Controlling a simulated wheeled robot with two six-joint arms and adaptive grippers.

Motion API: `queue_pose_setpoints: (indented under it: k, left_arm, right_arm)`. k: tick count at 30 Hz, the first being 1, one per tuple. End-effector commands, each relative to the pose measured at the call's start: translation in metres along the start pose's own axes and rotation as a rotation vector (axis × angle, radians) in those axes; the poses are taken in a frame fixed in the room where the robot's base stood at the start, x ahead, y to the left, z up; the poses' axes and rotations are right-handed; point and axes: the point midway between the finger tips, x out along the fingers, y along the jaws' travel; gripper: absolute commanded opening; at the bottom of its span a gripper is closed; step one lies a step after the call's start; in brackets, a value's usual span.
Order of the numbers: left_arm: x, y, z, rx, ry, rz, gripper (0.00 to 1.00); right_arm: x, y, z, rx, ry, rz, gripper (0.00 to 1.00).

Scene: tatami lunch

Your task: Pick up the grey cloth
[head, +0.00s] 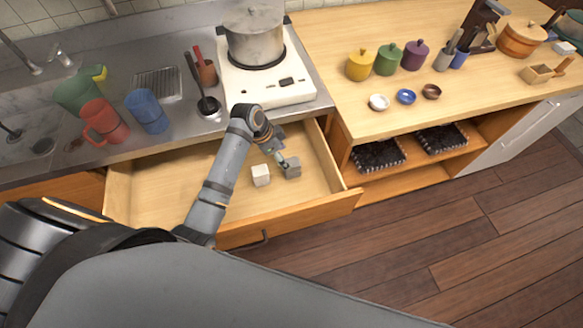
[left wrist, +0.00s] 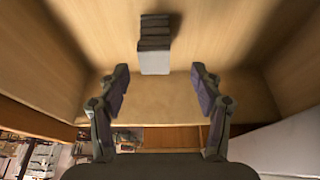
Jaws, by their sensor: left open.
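The grey cloth (head: 292,169) is a small folded block inside the open drawer. In the left wrist view the grey cloth (left wrist: 154,40) is above the gap between the fingers, with dark layered folds and a paler lower face. My right gripper is in neither view.
Above stand a pot (head: 254,38) on a stove (head: 262,84), and red (head: 104,122) and blue (head: 147,110) cups. The drawer's left part is clear.

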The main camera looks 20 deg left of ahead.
Motion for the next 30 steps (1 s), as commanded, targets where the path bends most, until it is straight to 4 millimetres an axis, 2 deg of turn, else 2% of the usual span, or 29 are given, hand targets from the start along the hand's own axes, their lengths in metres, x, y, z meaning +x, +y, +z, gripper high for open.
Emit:
queue_pose_setpoints:
  k: [7,15,23,30]
  left_arm:
    - [0.012,0.002,-0.002,-0.001,0.001,0.002,0.66]
    - [0.054,0.008,-0.005,0.0,0.0,0.0,0.66]
    - [0.058,0.008,-0.005,0.001,0.0,-0.001,0.66]
    - [0.058,0.008,-0.005,0.0,0.0,-0.001,0.35]
  right_arm:
    - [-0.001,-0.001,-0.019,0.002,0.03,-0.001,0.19]
    - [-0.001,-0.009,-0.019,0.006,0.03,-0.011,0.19]
    - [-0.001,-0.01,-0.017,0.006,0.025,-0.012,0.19]
    - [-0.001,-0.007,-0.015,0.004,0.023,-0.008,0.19]
